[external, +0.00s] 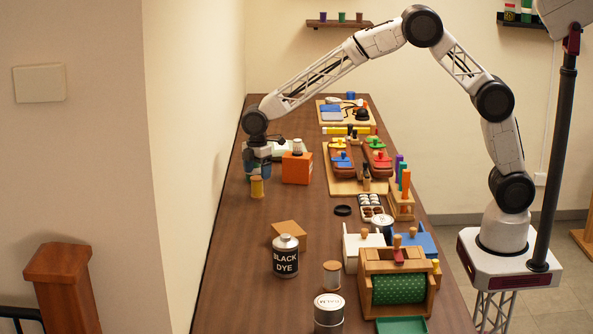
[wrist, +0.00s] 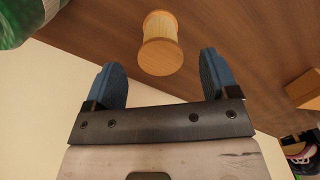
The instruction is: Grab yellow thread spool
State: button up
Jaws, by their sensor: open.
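The yellow thread spool (external: 257,187) stands upright on the wooden table near its left edge in the external view. In the wrist view the spool (wrist: 160,42) shows ahead of the space between my fingers, with pale wooden ends and a yellow body. My gripper (external: 257,169) is low over the table, just behind and above the spool. In the wrist view my gripper (wrist: 164,78) has its two blue fingers wide apart with nothing between them. The fingertips do not appear to touch the spool.
An orange box (external: 297,168) stands right of my gripper. A green object (wrist: 22,20) shows at upper left in the wrist view. A black dye can (external: 286,257) and another spool (external: 332,275) stand nearer the camera. The table around the yellow spool's front is clear.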

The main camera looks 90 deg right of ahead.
aim_at(257, 177)
jog(key=shift+w+a+f, duration=0.1)
jog(key=shift+f, duration=2.5)
jog(key=c, duration=1)
jog(key=shift+r, duration=1.75)
jog(key=shift+s+r, duration=0.1)
jog(key=shift+s, duration=0.25)
jog(key=s, duration=0.5)
jog(key=s+a+r, duration=0.1)
jog(key=s, duration=0.9)
jog(key=shift+s+a+r, duration=0.15)
jog(key=shift+a+r, duration=0.05)
